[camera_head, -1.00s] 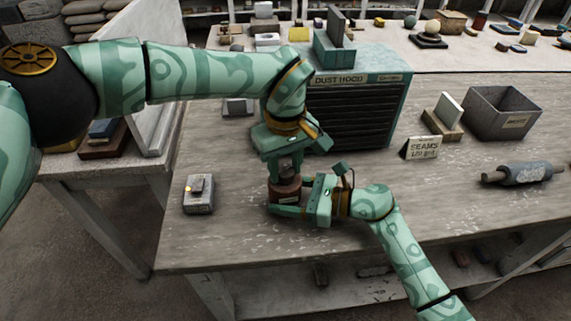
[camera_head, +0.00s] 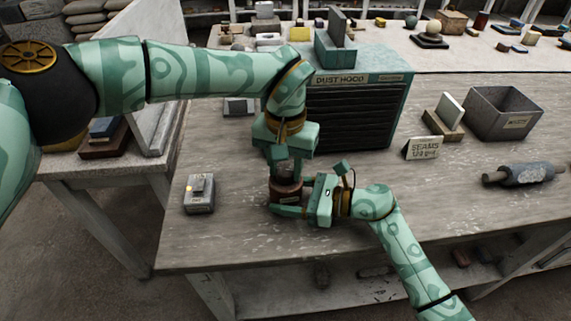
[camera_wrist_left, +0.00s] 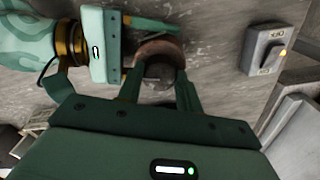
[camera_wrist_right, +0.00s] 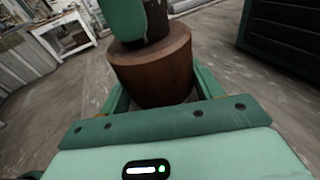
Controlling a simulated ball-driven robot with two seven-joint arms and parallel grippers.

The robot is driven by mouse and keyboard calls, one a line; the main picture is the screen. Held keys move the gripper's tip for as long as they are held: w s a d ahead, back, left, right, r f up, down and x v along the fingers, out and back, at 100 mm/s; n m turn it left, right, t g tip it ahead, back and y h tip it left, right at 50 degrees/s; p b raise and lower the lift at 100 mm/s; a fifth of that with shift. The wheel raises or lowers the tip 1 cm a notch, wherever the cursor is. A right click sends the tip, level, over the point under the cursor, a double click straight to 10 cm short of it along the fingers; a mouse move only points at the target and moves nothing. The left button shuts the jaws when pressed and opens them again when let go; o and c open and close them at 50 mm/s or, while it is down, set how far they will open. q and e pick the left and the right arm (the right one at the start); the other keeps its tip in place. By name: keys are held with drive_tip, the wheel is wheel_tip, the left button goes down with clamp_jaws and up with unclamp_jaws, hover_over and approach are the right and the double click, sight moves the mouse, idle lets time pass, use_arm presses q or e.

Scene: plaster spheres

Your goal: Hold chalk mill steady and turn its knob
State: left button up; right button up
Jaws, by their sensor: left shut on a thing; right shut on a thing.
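The chalk mill (camera_head: 287,189) is a brown, round-bodied piece standing on the bench; it is large in the right wrist view (camera_wrist_right: 152,72). My right gripper (camera_head: 290,200) comes from the right and is shut around its body, one finger on each side. My left gripper (camera_head: 286,172) is above the mill, pointing down, shut on the dark knob (camera_wrist_right: 157,20) at its top. The left wrist view looks down on the mill's rim (camera_wrist_left: 158,47) between my left fingers. The knob is mostly hidden by fingers in the head view.
A grey switch box (camera_head: 199,194) with a lit amber lamp stands left of the mill. The dust hood (camera_head: 350,110) stands close behind. A seams sign (camera_head: 422,148), a grey bin (camera_head: 502,113) and a roller (camera_head: 518,174) are to the right. The bench front is clear.

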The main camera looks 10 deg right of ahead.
use_arm(q)
drive_tip(key=shift+w+m, duration=0.1)
drive_tip(key=shift+m, duration=0.3)
drive_tip(key=o, duration=1)
